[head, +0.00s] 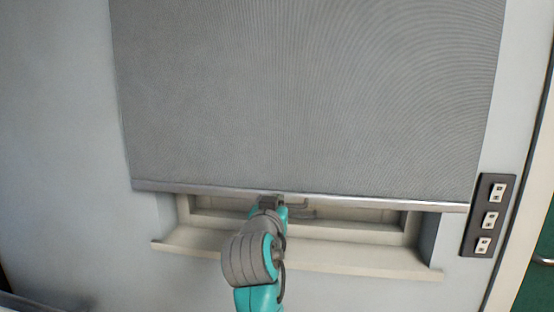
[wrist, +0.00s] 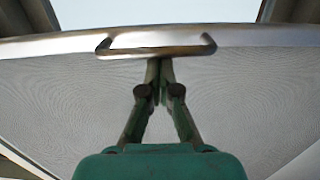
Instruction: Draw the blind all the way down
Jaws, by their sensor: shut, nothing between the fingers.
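The grey ribbed blind (head: 310,95) hangs over most of the window, with its metal bottom bar (head: 400,204) above the sill (head: 350,264). A strip of window recess shows below the bar. My gripper (head: 271,201) is at the bar, near its middle. In the wrist view, the blind (wrist: 250,100) fills the middle and the bar crosses near the top. A metal pull handle (wrist: 155,50) is on the bar. My gripper's fingers (wrist: 160,64) are shut and empty, with tips at the near edge of the handle. I cannot tell whether they touch it.
A dark panel with several switches (head: 491,220) is on the wall to the right of the window. A pale frame and a green surface (head: 538,262) lie at the far right. The wall left of the window (head: 60,130) is bare.

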